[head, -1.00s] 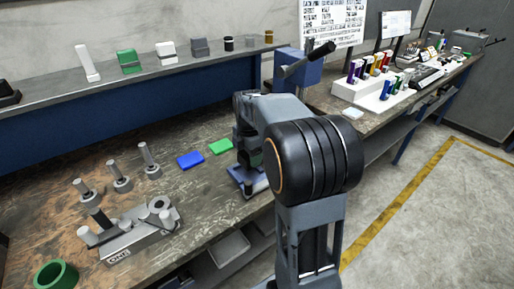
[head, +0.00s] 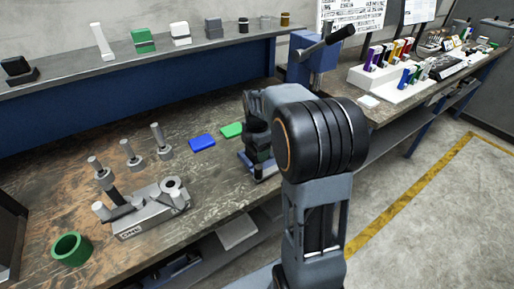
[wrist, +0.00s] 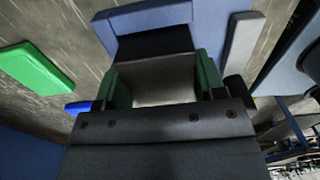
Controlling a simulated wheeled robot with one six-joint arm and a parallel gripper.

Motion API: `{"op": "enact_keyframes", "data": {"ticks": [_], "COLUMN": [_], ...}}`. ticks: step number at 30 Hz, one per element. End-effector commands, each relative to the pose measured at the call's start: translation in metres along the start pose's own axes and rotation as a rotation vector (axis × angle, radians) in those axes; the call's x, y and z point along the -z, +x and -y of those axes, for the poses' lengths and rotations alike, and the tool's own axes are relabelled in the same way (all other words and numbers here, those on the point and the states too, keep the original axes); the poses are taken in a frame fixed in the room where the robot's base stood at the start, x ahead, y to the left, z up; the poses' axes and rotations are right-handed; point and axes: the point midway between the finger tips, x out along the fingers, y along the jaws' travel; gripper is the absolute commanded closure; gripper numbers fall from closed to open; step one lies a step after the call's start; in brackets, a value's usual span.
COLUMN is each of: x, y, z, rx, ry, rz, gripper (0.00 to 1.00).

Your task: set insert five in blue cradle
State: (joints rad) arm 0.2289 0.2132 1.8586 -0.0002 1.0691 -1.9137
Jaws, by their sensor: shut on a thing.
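My gripper (wrist: 163,80) points down over the workbench, its green-sided fingers shut on a grey block-like insert (wrist: 155,80). No number on the insert is readable. A blue cradle-like piece (wrist: 150,16) lies just beyond the insert in the wrist view, with a dark part (wrist: 155,43) between them. In the head view the blue piece (head: 256,168) shows under my gripper, largely covered by the arm. I cannot tell whether the insert touches it or sits in it.
A blue plate (head: 202,142) and a green plate (head: 232,130) lie left of my gripper. A grey fixture (head: 150,208), several metal posts and a green ring (head: 71,249) are farther left. A shelf (head: 130,58) runs behind; a blue lever press (head: 312,65) stands behind the arm.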

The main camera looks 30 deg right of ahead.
Motion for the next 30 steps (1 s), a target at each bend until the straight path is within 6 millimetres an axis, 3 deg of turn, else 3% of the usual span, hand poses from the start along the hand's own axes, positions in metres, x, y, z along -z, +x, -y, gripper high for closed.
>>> {"op": "enact_keyframes", "data": {"ticks": [2,3,9,11,21,30], "x": [0.000,0.000,0.000,0.000,0.000,0.000], "y": [0.001,0.003,0.002,0.002,-0.005,-0.059], "z": [-0.001,0.000,0.000,0.000,0.000,-0.001], "rx": [-0.004,0.000,0.001,0.000,-0.001,-0.003], "ry": [0.000,0.000,0.000,0.000,0.000,0.000], "rz": [0.002,0.000,0.000,0.000,0.000,0.001], "gripper": [1.00,0.35,0.16,0.11,0.11,0.11]}}
